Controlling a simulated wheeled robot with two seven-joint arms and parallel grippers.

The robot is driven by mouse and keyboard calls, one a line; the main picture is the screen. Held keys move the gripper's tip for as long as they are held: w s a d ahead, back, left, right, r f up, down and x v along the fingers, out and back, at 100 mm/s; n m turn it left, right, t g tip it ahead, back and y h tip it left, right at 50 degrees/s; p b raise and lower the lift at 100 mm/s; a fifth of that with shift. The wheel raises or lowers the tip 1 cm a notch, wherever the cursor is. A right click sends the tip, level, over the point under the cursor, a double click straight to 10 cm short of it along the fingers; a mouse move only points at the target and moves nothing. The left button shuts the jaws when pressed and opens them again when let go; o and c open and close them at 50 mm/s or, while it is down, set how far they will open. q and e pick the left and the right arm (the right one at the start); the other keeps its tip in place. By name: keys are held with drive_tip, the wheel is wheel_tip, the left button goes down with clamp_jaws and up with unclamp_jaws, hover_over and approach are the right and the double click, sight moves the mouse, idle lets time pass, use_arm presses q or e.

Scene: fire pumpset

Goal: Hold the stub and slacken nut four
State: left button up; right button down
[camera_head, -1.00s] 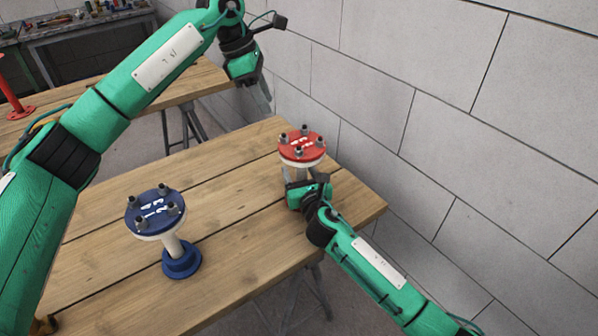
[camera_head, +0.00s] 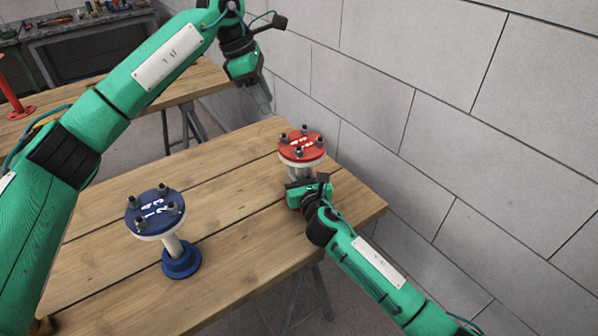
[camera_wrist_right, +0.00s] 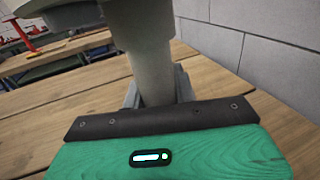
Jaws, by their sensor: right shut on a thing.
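The red-topped stub (camera_head: 302,148) stands upright at the far right of the wooden table, with a pale pipe under its flange. Several dark nuts, one being the front nut (camera_head: 299,152), stand on the flange. White numbers there are too small to read surely, so I cannot tell which is nut four. My right gripper (camera_head: 301,178) is shut on the stub's pipe below the flange. In the right wrist view the grey pipe (camera_wrist_right: 143,55) stands between its fingers. My left gripper (camera_head: 263,93) hangs high, left of and apart from the stub; its finger gap is unclear.
A blue-topped stub (camera_head: 157,211) with numbered nuts stands on the front table (camera_head: 235,200), left of the red one. A grey block wall (camera_head: 450,110) runs close along the right. Another table (camera_head: 100,113) holds a red stand (camera_head: 15,100).

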sight(283, 136)
use_arm(q)
drive_tip(key=shift+o, duration=0.3)
drive_tip(key=shift+r, duration=0.1)
drive_tip(key=d+f, duration=0.1)
drive_tip(key=f, duration=0.2)
drive_tip(key=d+f+m, duration=0.1)
drive_tip(key=f, duration=0.2)
drive_tip(key=d+f+m, duration=0.1)
drive_tip(key=f, duration=0.1)
drive_tip(key=shift+f+g+h, duration=0.3)
drive_tip(key=shift+f+g, duration=0.1)
clamp_jaws()
